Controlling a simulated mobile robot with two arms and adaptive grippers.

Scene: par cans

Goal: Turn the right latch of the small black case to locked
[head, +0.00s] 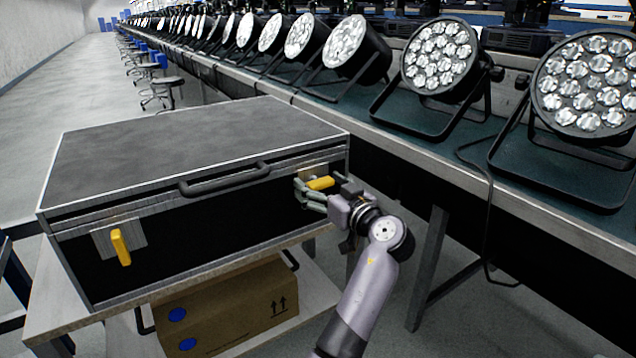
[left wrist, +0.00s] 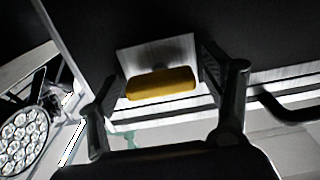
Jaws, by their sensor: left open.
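The small black case (head: 200,225) has a grey lid and stands closed on a light table. Its right latch, a yellow handle (head: 320,183) on a metal plate, lies nearly level near the right end of the front. The left latch (head: 121,247) has its yellow handle standing near upright. My left gripper (head: 307,195) is open at the right latch, close in front of the case. In the left wrist view the yellow handle (left wrist: 161,84) lies crosswise between the two spread fingers (left wrist: 160,72); contact cannot be told. My right gripper is not in view.
A carry handle (head: 225,180) sticks out between the latches. A cardboard box (head: 225,315) sits on the shelf below. A long bench (head: 480,185) with several par cans (head: 438,55) runs close along the right. Open floor lies at the far left.

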